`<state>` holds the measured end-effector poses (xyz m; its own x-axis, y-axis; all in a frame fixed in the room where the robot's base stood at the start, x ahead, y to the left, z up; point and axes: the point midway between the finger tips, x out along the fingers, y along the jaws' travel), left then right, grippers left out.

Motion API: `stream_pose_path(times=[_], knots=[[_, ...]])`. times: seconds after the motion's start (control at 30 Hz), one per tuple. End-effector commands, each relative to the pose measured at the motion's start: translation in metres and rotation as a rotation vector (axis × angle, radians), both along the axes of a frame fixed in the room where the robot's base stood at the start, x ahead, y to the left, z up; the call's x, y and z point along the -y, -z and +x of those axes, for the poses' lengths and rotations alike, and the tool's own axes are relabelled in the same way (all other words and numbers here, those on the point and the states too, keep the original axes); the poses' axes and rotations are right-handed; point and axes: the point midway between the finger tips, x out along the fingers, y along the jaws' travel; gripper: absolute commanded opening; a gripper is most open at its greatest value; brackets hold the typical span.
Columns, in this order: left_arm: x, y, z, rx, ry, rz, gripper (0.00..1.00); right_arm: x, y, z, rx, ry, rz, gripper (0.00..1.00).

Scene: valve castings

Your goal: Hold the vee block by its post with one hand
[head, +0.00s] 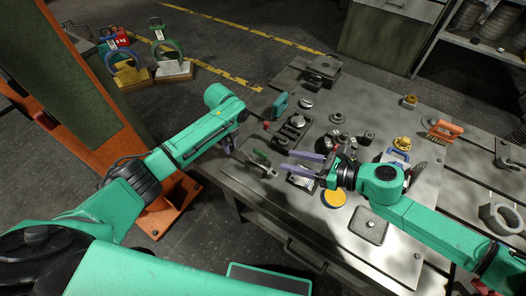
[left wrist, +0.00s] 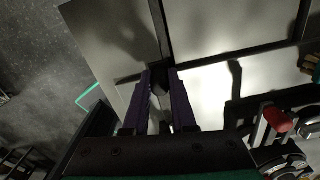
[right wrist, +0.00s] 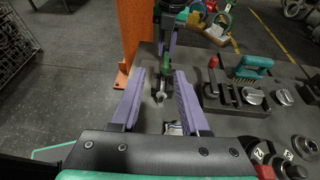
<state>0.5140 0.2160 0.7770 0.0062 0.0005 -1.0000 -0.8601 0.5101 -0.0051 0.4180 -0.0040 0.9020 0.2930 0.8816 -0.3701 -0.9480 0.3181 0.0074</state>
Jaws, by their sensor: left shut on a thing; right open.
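My left gripper (head: 231,149) is over the near left edge of the table, small and mostly hidden by its own arm in the head view. In the left wrist view its purple fingers are close together, shut on a slim dark post of what looks like the vee block (left wrist: 159,82). The block's shape is too dark and covered to make out its vee. My right gripper (head: 302,163) is open over the table, right of the left gripper. In the right wrist view its fingers stand wide apart with nothing gripped; a small pale thing (right wrist: 173,128) lies below, between them.
The grey worktable (head: 345,105) carries several castings and tools. A green-handled tool (head: 261,155) lies near the left edge, a yellow disc (head: 334,197) near the front. An orange frame (head: 95,90) stands left of the table.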

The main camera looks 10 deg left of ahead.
Motion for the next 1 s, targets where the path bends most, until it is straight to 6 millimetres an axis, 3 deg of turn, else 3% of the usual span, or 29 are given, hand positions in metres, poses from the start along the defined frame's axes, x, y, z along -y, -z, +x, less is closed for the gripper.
stream_pose_path(times=[0.07, 0.17, 0.6, 0.93, 0.97, 1.0], knots=[[0.001, -0.001, 0.001, 0.001, 0.001, -0.002, 0.00, 0.011, 0.008, 0.001, 0.000, 0.047, -0.011, 0.45], [0.001, -0.001, 0.000, 0.001, 0.001, -0.002, 0.00, 0.005, 0.013, 0.007, 0.006, 0.059, -0.013, 0.45], [0.000, -0.001, 0.001, 0.003, 0.001, -0.002, 0.00, -0.081, 0.050, 0.040, 0.006, 0.055, -0.014, 0.45], [0.000, -0.001, 0.001, 0.003, 0.000, -0.002, 0.00, -0.090, 0.055, 0.044, 0.006, 0.056, -0.015, 0.45], [0.000, -0.001, 0.001, 0.003, 0.000, -0.002, 0.00, -0.090, 0.055, 0.044, 0.006, 0.056, -0.015, 0.41], [0.000, -0.001, 0.001, 0.003, 0.000, -0.002, 0.00, -0.090, 0.055, 0.044, 0.006, 0.056, -0.015, 0.26]])
